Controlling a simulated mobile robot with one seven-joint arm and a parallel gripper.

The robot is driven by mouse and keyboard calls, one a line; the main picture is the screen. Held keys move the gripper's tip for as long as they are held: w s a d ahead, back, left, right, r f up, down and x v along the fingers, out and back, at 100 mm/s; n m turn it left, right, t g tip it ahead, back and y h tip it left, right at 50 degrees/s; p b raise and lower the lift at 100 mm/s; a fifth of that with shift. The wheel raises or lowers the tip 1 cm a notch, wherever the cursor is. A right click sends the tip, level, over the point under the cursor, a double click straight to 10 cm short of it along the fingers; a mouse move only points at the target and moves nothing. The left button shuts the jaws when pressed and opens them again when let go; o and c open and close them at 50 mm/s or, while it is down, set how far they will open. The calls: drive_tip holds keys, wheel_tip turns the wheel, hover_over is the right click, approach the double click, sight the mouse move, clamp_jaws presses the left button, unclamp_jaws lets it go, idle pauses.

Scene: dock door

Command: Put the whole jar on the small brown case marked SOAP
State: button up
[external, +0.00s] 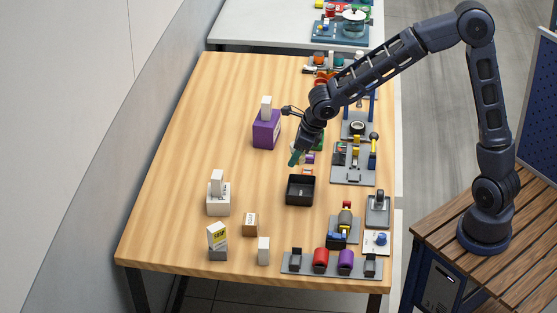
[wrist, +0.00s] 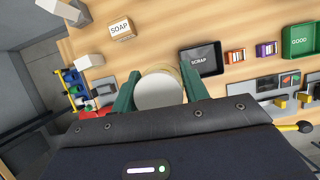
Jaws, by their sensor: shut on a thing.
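My gripper (wrist: 161,90) has its green fingers shut on a pale, round jar (wrist: 158,92), seen from above in the wrist view with a yellowish rim. In the external view my gripper (external: 296,157) is above the table, just behind the black tray; the jar is mostly hidden there. The small brown case (external: 250,225) stands toward the table's near end, well in front and to the left of my gripper. It also shows in the wrist view (wrist: 122,30), marked SOAP, at the upper left.
A black tray (external: 300,203) marked SCRAP lies between my gripper and the case's end of the table. Near the case stand a white block (external: 263,251), a grey and yellow stack (external: 217,240) and a white box (external: 217,204). A purple box (external: 265,136) stands behind.

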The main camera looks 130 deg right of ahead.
sight(244, 219)
drive_tip(key=w+d+r+n+y, duration=0.1)
drive_tip(key=w+r+n, duration=0.1)
drive_tip(key=w, duration=0.6)
drive_tip(key=w+d+r+n, duration=0.1)
drive_tip(key=w+r, duration=0.1)
drive_tip(key=w, duration=0.6)
drive_tip(key=shift+t, duration=0.4)
wheel_tip(244, 219, down, 20)
drive_tip(key=shift+d+r, duration=0.1)
drive_tip(key=shift+d, duration=0.05)
drive_tip(key=o, duration=1.1)
